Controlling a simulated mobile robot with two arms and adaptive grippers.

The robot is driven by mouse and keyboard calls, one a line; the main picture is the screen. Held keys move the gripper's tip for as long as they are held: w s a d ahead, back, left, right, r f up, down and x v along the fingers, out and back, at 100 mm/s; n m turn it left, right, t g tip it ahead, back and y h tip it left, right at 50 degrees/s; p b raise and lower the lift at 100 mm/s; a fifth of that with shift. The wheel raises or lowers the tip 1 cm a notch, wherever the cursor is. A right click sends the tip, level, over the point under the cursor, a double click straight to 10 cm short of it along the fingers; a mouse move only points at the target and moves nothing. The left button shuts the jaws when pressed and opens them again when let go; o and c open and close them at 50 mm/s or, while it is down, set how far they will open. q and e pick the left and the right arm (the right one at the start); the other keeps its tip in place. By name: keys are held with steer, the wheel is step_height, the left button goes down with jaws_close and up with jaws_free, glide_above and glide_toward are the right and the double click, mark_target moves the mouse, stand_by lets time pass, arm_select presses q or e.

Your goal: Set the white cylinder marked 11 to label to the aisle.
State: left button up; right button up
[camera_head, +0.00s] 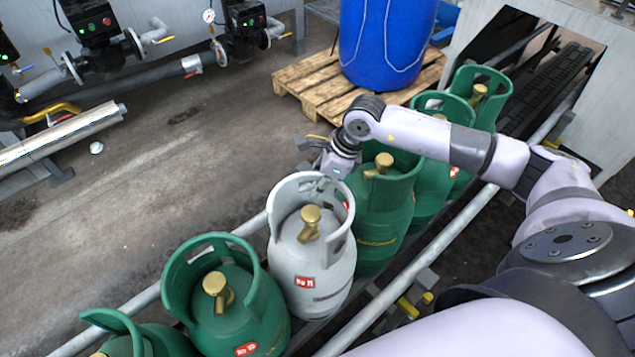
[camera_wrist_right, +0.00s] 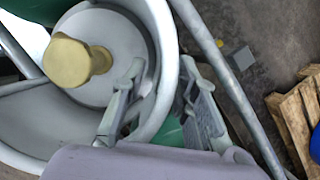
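The white cylinder (camera_head: 310,262) stands upright in a row of green cylinders on the conveyor, with a brass valve and a red label (camera_head: 304,282) that seems to read No 11. The label faces the near side, toward my camera. My right gripper (camera_head: 322,183) is at the far rim of its collar. In the right wrist view the gripper (camera_wrist_right: 162,66) straddles the collar wall (camera_wrist_right: 165,40), one finger inside and one outside. The fingers are apart, with gaps visible beside the wall. The brass valve (camera_wrist_right: 75,62) is left of the fingers. My left gripper is out of view.
A green cylinder (camera_head: 262,318) stands close on the near left, another (camera_head: 385,215) close behind on the right. Conveyor rails (camera_head: 452,232) flank the row. A wooden pallet (camera_head: 300,82) with a blue barrel (camera_head: 385,45) stands beyond.

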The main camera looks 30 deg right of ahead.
steer(key=v, duration=1.2)
